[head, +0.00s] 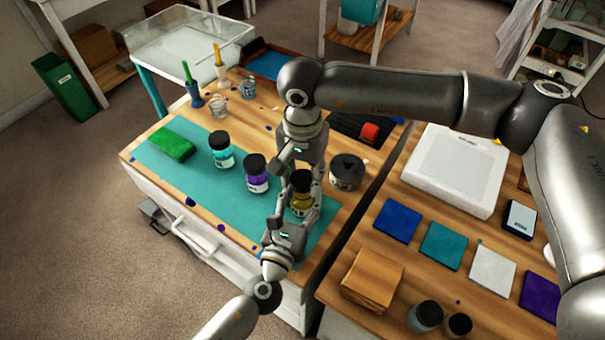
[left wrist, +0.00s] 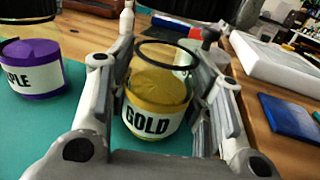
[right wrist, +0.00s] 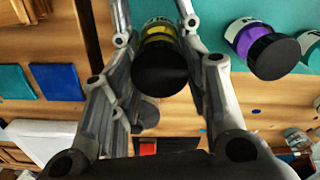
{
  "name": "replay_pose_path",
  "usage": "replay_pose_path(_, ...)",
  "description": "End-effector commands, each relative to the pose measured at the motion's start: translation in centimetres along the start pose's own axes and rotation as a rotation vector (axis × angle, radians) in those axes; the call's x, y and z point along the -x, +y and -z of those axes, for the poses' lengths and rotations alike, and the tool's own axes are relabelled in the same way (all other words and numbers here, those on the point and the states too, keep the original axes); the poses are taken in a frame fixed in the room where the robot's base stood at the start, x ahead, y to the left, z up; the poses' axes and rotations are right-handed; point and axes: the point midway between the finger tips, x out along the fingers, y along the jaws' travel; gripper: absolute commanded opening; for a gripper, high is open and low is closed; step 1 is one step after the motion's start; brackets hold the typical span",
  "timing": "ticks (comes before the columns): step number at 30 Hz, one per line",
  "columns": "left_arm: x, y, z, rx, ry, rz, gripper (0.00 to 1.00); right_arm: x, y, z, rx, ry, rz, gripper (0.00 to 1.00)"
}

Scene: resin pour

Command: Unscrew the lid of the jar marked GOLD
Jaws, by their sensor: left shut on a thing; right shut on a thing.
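The jar marked GOLD (head: 301,207) stands upright on the teal mat (head: 225,205), with its black lid (head: 302,181) on top in the head view. My left gripper (head: 295,216) is shut around the jar's body from the front. The gold body and label also show between its fingers in the left wrist view (left wrist: 150,118), with a dark ring at the top. My right gripper (head: 301,175) reaches in from the far side and is shut around the lid. The black lid fills the space between its fingers in the right wrist view (right wrist: 160,78). The exact finger contacts are partly hidden.
A purple jar (head: 257,177) and a turquoise jar (head: 221,152) stand left of the gold jar. A green block (head: 172,145) lies on the mat's left. A dark round container (head: 346,170) stands close on the right. Coloured tiles (head: 443,245) lie on the right-hand table.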

Motion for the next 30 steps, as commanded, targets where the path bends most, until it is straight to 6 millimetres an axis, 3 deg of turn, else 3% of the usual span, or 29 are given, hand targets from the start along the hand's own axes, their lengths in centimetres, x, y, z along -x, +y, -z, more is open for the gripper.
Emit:
replay_pose_path(5,0.0,0.0,0.1,0.000,0.001,0.000,0.00,0.3,0.0,0.0,0.000,0.001,0.001,0.14)
replay_pose_path(15,0.0,0.0,0.1,0.000,0.001,0.000,0.00,3.9,0.0,0.1,0.000,0.002,0.001,0.14)
replay_pose_path(21,0.0,0.0,0.1,0.000,0.001,0.000,0.00,4.0,0.0,0.0,0.000,0.000,0.000,0.14)
replay_pose_path(22,0.0,0.0,0.1,0.000,0.001,0.000,0.51,4.0,0.0,0.0,0.000,0.000,0.000,0.14)
replay_pose_path(27,0.0,0.0,0.0,0.000,0.001,0.000,0.72,4.0,0.0,0.0,0.000,0.000,0.000,0.14)
replay_pose_path(30,0.0,0.0,0.0,0.000,0.001,0.000,0.72,4.0,0.0,0.0,0.000,0.000,0.000,0.14)
